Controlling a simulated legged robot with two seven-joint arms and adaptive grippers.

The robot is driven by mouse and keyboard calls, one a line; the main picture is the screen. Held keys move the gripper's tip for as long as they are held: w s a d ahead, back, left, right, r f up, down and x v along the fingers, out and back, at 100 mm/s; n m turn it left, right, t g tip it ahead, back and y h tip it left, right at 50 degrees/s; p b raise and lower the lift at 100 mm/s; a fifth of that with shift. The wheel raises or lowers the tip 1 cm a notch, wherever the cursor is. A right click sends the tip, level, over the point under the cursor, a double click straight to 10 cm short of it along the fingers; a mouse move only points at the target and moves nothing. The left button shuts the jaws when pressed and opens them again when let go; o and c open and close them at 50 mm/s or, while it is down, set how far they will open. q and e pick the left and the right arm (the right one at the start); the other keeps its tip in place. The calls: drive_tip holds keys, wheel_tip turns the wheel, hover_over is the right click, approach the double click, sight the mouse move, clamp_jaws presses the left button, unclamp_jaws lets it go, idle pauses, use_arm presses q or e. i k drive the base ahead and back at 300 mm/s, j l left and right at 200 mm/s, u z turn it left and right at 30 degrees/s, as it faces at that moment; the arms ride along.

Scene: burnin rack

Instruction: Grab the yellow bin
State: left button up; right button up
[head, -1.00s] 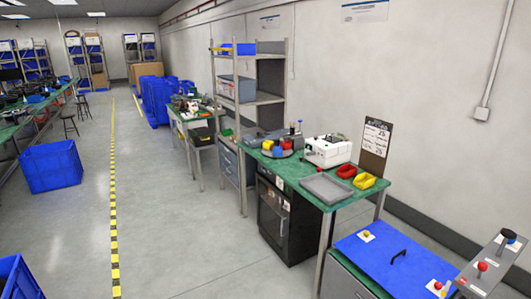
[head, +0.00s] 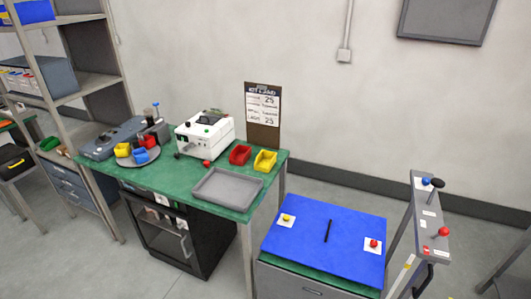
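A yellow bin (head: 265,161) sits on the green-topped table (head: 190,222) near its right back corner, in the head view. A red bin (head: 240,154) stands just left of it. A smaller yellow container (head: 122,150) is on a round grey tray at the left of the same table. Neither of my grippers shows in the head view.
A grey tray (head: 228,188) lies in front of the bins. A white machine (head: 204,132) and a clipboard (head: 263,117) stand behind them. A cabinet with a blue lid (head: 322,238) stands to the right. Open floor lies in front of the table.

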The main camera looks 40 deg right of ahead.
sight(264, 160)
drive_tip(key=i+j+z, duration=0.1)
drive_tip(key=i+z, duration=0.15)
drive_tip(key=z, duration=0.2)
drive_tip(key=i+j+z, duration=0.2)
drive_tip(key=z, duration=0.2)
drive_tip(key=i+j+z, duration=0.2)
drive_tip(key=z, duration=0.25)
drive_tip(key=i+j+z, duration=0.15)
drive_tip(key=j+z, duration=0.25)
drive_tip(key=i+j+z, duration=0.1)
drive_tip(key=j+z, duration=0.35)
drive_tip(key=l, duration=0.1)
